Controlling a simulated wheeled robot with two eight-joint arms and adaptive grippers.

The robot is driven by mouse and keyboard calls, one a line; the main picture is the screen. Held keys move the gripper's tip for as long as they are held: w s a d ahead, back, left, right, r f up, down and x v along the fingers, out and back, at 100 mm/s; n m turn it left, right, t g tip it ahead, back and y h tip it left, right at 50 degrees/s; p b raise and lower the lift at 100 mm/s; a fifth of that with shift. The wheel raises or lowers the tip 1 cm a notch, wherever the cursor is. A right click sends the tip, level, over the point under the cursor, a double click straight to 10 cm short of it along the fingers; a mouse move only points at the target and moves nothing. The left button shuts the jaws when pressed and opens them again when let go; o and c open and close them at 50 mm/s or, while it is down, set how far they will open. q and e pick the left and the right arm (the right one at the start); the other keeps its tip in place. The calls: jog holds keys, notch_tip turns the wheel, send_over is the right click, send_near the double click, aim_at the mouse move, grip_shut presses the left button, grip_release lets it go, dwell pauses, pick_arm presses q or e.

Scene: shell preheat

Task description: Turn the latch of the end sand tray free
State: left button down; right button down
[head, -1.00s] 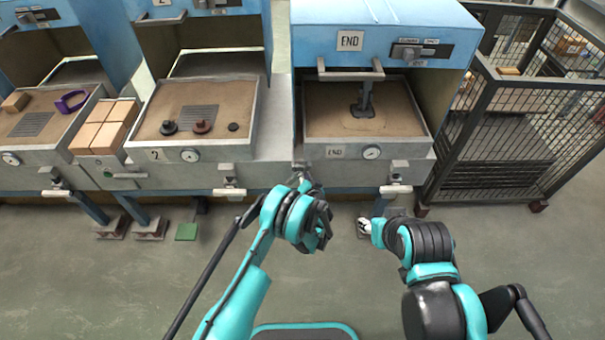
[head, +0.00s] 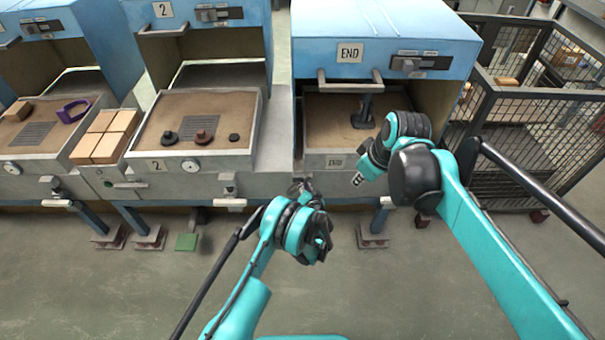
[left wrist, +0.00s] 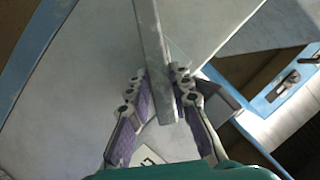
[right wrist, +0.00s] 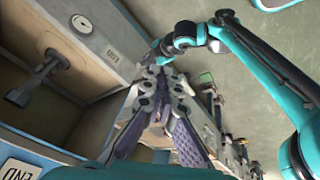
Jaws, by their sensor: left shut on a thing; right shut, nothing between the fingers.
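The end sand tray (head: 312,160) sits under the blue hood marked END at centre right. It holds brown sand and a dark upright piece (head: 364,112). My left gripper (head: 303,188) is at the tray's front left corner. In the left wrist view its fingers (left wrist: 160,90) are shut on a grey metal bar (left wrist: 152,40). My right gripper (head: 357,180) is shut and empty in front of the tray's front wall, fingers converging in the right wrist view (right wrist: 160,85). The right arm hides the tray's front right part. A pale handle (head: 386,203) shows below it; I cannot tell the latch's position.
Tray 2 (head: 137,165) with several dark parts stands to the left, next to tan blocks (head: 104,137). A dark mesh cage (head: 510,150) stands close on the right. The hood's bar handle (head: 349,87) overhangs the end tray.

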jog(key=w+a+f+n+g+y, duration=0.1)
jog(key=w+a+f+n, duration=0.2)
jog(key=w+f, duration=0.4)
jog(key=w+a+f+n+g+y, duration=0.1)
jog(key=w+a+f+n, duration=0.2)
jog(key=w+f, duration=0.3)
jog(key=w+a+f+n+g, duration=0.2)
jog(key=w+f, duration=0.5)
jog(key=w, duration=0.7)
jog(key=shift+w+a+f+n+y, duration=0.1)
jog(key=shift+a+f+n+y, duration=0.1)
jog(key=shift+a+n, duration=0.3)
jog(key=shift+w+a+f+n+y, duration=0.1)
jog(key=shift+a+n+y, duration=0.1)
jog(key=shift+a+n, duration=0.25)
jog(key=shift+w+f, duration=0.15)
jog(key=shift+f, duration=0.1)
jog(key=x, duration=0.9)
jog(key=shift+a+f, duration=0.2)
jog(key=shift+d, duration=0.1)
